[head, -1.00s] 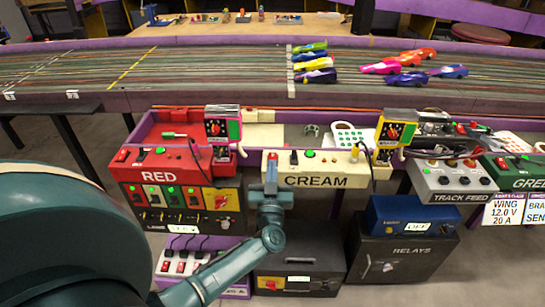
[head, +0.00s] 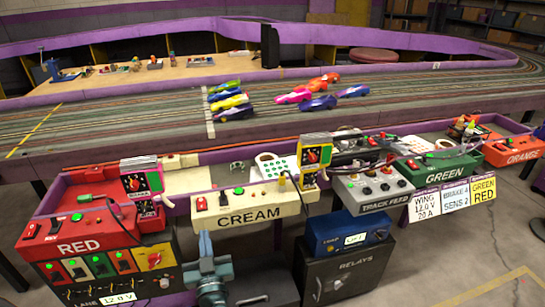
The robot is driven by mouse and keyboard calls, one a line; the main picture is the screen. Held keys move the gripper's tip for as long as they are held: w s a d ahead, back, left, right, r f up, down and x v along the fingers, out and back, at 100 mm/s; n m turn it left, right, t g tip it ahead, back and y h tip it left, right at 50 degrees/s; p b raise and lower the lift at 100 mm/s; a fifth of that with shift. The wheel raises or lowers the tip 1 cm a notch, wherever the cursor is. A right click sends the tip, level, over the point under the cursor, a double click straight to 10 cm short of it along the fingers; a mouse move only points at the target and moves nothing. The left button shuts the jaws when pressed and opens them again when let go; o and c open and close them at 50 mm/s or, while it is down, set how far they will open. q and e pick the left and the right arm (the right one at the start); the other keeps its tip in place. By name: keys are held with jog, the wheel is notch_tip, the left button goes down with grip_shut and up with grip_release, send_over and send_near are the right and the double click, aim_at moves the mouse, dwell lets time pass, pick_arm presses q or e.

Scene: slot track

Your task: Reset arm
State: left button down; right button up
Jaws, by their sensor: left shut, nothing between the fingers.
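My left gripper (head: 205,243) is at the lower middle of the head view, pointing up, with its fingers shut and nothing seen between them. It is just in front of and below the left end of the cream control box (head: 245,219). I cannot tell whether it touches the box. The cream box carries a red switch, a black switch and a green button. My right gripper is not in view.
The red control box (head: 83,243) stands left, and the track feed box (head: 372,190) and green box (head: 444,170) stand right. A blue unit (head: 347,233) sits on the relays cabinet (head: 340,276). Toy cars (head: 318,103) stand on the slot track. Open floor lies lower right.

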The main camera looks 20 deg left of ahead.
pick_arm(q)
jog(key=s+d+r+m+g+h, duration=0.25)
jog(key=s+d+m+h, duration=0.65)
jog(key=s+d+h, duration=0.6)
jog(key=s+d+r+g+p, duration=0.1)
jog(key=s+r+g+p, duration=0.2)
jog(key=p, duration=1.2)
jog(key=shift+s+r+g+y+p, duration=0.2)
jog(key=shift+r+g+y+p, duration=0.2)
jog(key=shift+r+g, duration=0.65)
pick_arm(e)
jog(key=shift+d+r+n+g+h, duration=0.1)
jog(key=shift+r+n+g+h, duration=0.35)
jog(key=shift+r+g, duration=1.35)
pick_arm(q)
jog(key=shift+d, duration=0.1)
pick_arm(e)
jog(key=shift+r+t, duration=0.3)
